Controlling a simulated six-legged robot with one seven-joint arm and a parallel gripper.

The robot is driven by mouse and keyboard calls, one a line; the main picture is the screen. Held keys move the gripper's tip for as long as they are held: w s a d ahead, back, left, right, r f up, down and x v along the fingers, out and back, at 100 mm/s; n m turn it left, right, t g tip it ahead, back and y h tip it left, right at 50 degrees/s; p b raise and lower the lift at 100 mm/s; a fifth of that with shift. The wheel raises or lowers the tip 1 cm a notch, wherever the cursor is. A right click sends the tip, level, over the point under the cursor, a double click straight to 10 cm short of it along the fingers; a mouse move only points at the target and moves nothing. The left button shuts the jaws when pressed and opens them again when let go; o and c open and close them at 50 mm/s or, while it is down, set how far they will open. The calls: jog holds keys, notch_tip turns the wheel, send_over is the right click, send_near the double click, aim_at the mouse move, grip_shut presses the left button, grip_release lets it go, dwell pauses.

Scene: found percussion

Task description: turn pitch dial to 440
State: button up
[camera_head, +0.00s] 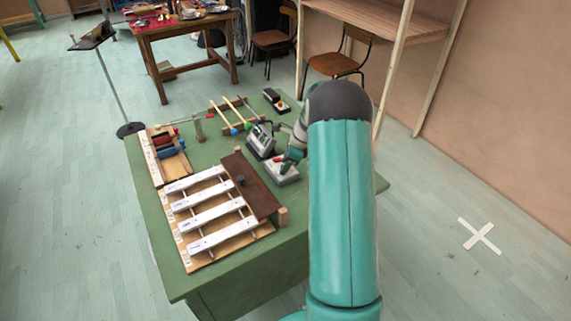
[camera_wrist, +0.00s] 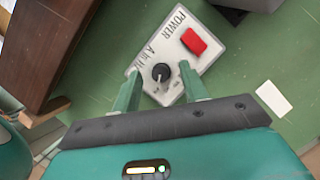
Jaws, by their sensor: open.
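A light grey control box (camera_wrist: 155,45) lies on the green table and also shows in the head view (camera_head: 287,179). In the wrist view it carries a black round dial (camera_wrist: 161,72), a red rocker switch (camera_wrist: 193,41) and the word POWER. A short label sits beside the dial. The numbers around the dial are too small to read. My gripper (camera_wrist: 160,70) is open, with one finger on each side of the dial in the picture. I cannot tell whether the fingers touch it. In the head view, my gripper (camera_head: 290,161) is over the box.
A grey device with a display (camera_head: 261,141) stands just behind the box. A metal-bar xylophone (camera_head: 208,213) with a dark brown board (camera_head: 249,187) is to the left. A wooden tray (camera_head: 149,156) and mallets (camera_head: 237,110) lie farther back.

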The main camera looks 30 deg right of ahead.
jog(key=shift+f, duration=0.2)
jog(key=shift+c, duration=0.4)
grip_shut()
jog(key=shift+w+n, duration=0.1)
jog(key=shift+n, duration=0.2)
jog(key=n+g, duration=0.1)
jog(key=n, duration=0.1)
jog(key=n+g+y, duration=0.1)
jog(key=n, duration=0.2)
jog(key=shift+w, duration=0.1)
jog(key=n+g, duration=0.1)
jog(key=n, duration=0.2)
jog(key=n+g, duration=0.1)
jog(key=n, duration=0.2)
jog(key=shift+w, duration=0.15)
